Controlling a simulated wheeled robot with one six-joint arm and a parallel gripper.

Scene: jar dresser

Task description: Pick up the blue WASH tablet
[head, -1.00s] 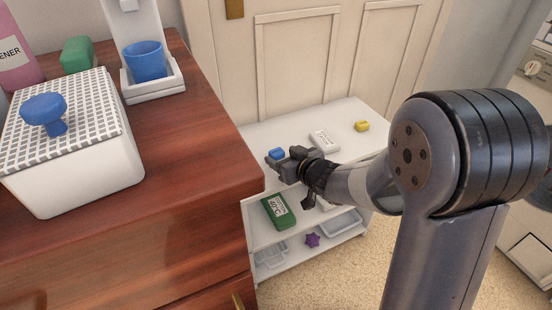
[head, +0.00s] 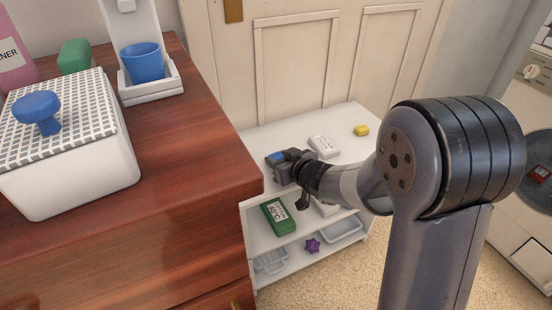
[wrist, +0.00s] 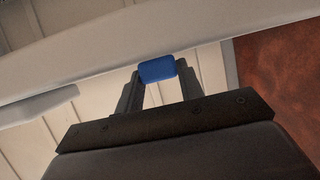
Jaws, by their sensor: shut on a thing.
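The blue tablet (wrist: 158,69) is between the two fingertips of my gripper (wrist: 157,76) in the wrist view. My gripper is shut on it. In the head view my gripper (head: 276,158) is at the left part of the white shelf unit's top (head: 258,139), with the blue tablet (head: 275,155) showing at its fingertips. I cannot tell whether the tablet still touches the shelf. Any lettering on it is too small to read.
A white box (head: 324,146) and a yellow block (head: 361,130) lie on the shelf top. A green box (head: 278,217) and a purple star-like thing (head: 312,246) are lower down. The brown dresser (head: 200,165) stands close on the left, carrying a white jar (head: 75,172) and a blue cup (head: 142,63).

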